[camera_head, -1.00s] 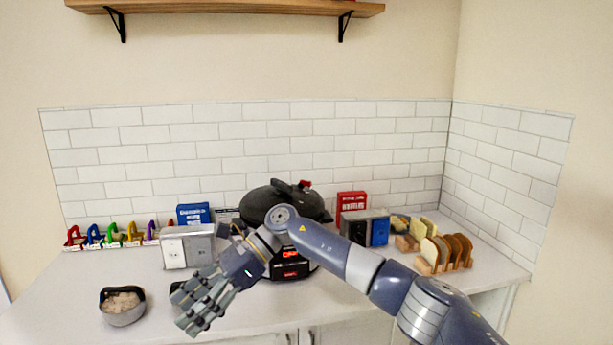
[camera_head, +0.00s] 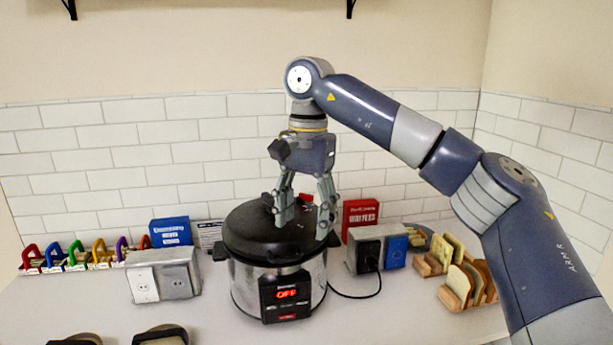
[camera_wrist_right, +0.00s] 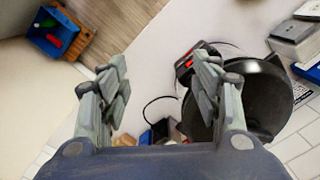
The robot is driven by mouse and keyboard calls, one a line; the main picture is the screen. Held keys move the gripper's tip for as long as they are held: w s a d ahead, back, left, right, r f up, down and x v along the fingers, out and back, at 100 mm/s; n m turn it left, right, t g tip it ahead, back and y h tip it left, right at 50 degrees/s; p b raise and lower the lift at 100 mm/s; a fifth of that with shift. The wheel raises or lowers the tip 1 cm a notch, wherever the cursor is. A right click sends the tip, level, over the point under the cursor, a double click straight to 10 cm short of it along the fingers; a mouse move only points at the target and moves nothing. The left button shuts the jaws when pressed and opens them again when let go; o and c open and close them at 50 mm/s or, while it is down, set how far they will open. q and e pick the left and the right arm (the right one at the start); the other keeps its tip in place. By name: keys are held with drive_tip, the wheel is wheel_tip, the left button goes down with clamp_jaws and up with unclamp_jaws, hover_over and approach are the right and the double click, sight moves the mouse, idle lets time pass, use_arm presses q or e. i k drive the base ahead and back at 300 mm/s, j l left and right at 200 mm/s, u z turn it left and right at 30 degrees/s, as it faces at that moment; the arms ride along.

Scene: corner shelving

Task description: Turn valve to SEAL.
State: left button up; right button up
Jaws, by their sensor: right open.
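A pressure cooker (camera_head: 250,288) with a steel body, black lid and a display reading OFF stands on the counter. Its lid also shows at the right of the right wrist view (camera_wrist_right: 262,100). In the head view a small red part, likely the valve (camera_head: 306,198), shows at the lid's top behind my right gripper; its setting cannot be read. My right gripper (camera_head: 307,230) is open and points down in front of the lid, with nothing between its fingers; contact with the lid cannot be told. My left gripper is not in view.
A grey outlet box (camera_head: 163,275) stands left of the cooker and another box with a plugged cord (camera_head: 370,252) right of it. Bread racks (camera_head: 468,280) stand at the right, colored clips (camera_head: 80,255) at the left. Two dark bowls sit at the front left.

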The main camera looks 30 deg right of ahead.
sight(303, 197)
drive_tip(key=i+l, duration=0.35)
drive_tip(key=i, duration=0.15)
drive_tip(key=i+l, duration=0.4)
drive_tip(key=i, duration=0.15)
